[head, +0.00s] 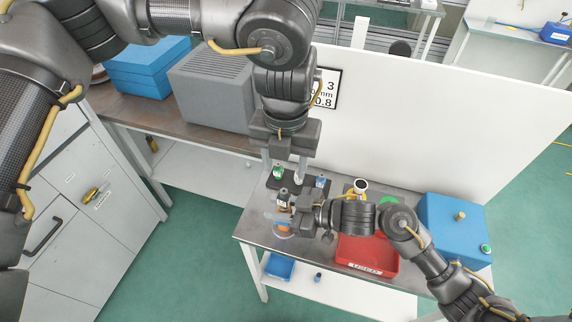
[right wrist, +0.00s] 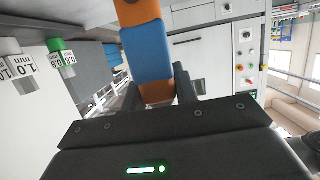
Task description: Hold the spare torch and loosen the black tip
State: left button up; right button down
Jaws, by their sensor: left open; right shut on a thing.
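The spare torch shows as an orange and blue handle in the right wrist view (right wrist: 148,55), between my right gripper's fingers (right wrist: 160,95). In the head view, my right gripper (head: 290,213) is shut on the torch (head: 284,226) above the table's left end. A dark, labelled piece (head: 283,198) stands just above the torch handle in the picture; it looks like the black tip, but its join to the torch is unclear. My left gripper (head: 284,172) points down, open, above this piece, with its fingers apart and nothing visible between them.
A red tray (head: 368,258) and a blue box (head: 450,228) stand to the right. A white panel (head: 420,120) closes off the back.

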jog(key=c, duration=1)
grip_release()
jog(key=v, duration=1.2)
pick_arm(q)
jog(key=shift+f, duration=0.1)
pick_arm(e)
jog(key=shift+d, duration=0.1)
